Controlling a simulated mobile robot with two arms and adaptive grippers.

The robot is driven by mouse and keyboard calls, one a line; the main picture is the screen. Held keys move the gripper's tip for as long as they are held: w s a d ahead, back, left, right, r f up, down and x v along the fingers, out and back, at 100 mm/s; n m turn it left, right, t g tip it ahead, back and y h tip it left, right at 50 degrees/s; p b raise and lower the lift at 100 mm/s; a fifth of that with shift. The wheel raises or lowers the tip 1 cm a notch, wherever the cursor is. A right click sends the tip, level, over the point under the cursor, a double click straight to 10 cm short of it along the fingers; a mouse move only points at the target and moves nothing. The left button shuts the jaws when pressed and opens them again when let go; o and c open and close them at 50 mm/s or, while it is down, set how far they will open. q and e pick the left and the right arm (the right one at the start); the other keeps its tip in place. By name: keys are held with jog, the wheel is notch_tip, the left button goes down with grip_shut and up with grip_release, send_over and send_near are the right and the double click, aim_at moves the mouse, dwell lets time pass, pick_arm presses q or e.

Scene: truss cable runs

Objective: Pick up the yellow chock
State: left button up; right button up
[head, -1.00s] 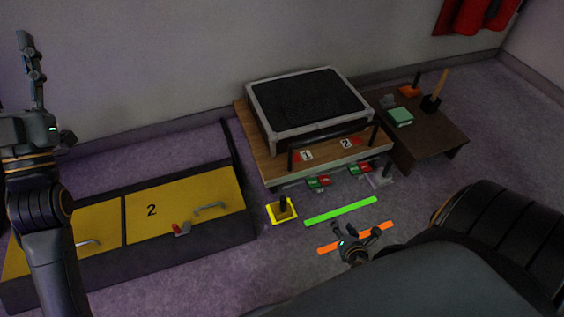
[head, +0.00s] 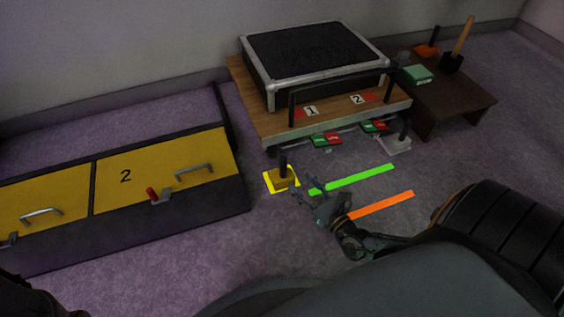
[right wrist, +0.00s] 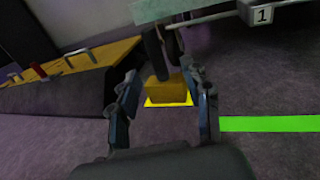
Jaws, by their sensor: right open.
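The yellow chock (head: 281,179) stands on the floor on a yellow-bordered square, with a dark upright handle on top. It also shows in the right wrist view (right wrist: 167,90), straight ahead between the fingers. My right gripper (head: 306,190) is open and empty, its fingers pointing at the chock from the right, a short way apart from it. In the right wrist view the open fingers (right wrist: 165,105) frame the chock. My left gripper is out of view.
A wooden platform (head: 262,122) bearing a black case stands behind the chock. A yellow-lidded box (head: 125,175) lies to the left. Green (head: 365,178) and orange (head: 385,204) strips lie on the floor at right. A dark low table (head: 455,95) stands further right.

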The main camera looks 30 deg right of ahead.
aim_at(285, 168)
jog(key=w+b, duration=0.1)
jog(key=w, duration=0.3)
jog(key=shift+w, duration=0.1)
jog(key=w+b, duration=0.1)
jog(key=w, duration=0.1)
jog(key=w+a+b, duration=0.1)
jog(key=w+b, duration=0.1)
jog(key=shift+w+r, duration=0.15)
jog(key=shift+r, duration=0.05)
jog(key=shift+w+r, duration=0.1)
jog(key=shift+w, duration=0.3)
grip_shut()
jog(key=shift+r, duration=0.1)
